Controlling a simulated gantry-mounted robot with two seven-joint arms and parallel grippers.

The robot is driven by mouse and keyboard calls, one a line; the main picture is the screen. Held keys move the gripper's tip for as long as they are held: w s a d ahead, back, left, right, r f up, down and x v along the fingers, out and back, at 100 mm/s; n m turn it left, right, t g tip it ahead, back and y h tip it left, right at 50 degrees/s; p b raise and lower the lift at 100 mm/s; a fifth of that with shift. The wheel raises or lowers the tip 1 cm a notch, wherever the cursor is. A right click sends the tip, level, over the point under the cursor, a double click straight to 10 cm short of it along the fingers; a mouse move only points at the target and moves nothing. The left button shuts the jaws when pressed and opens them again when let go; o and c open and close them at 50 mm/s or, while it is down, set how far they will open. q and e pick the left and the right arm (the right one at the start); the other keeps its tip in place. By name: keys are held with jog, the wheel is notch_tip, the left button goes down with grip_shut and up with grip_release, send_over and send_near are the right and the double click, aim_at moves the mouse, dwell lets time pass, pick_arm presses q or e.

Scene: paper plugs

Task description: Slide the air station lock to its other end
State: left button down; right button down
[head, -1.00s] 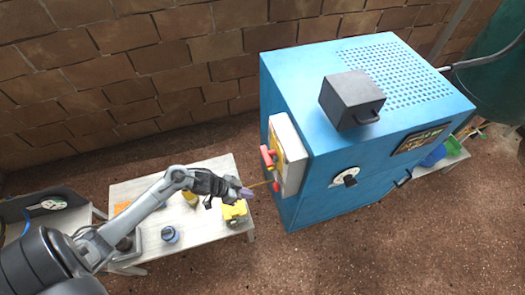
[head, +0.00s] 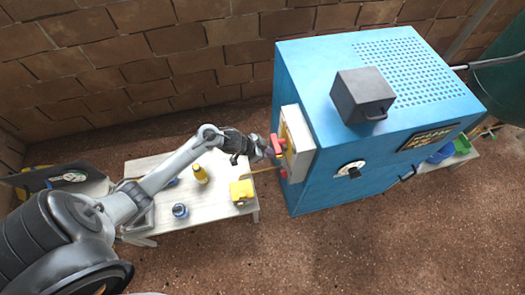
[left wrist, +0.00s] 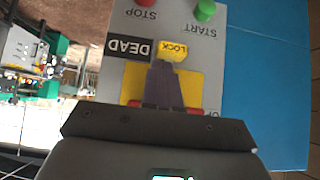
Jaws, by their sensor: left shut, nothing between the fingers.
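The air station is a large blue cabinet (head: 330,195) with a pale control panel (head: 301,135) on its left side. Red parts (head: 278,143) stick out from the panel. In the left wrist view the panel (left wrist: 210,62) shows a yellow tag marked LOCK (left wrist: 173,51), beside a black DEAD label (left wrist: 129,49). My left gripper (head: 270,152) is at the panel, its fingers shut and empty. In the left wrist view its fingertips (left wrist: 163,72) lie over the yellow plate at the lock's near edge; I cannot tell if they touch. Red bits show on both sides of the fingers. My right gripper is out of view.
A red STOP button (left wrist: 146,3) and green START button (left wrist: 205,11) are near the lock.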

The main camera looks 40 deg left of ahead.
pick_arm(q)
jog(key=shift+x, duration=1.15)
jog(key=shift+f, duration=0.1)
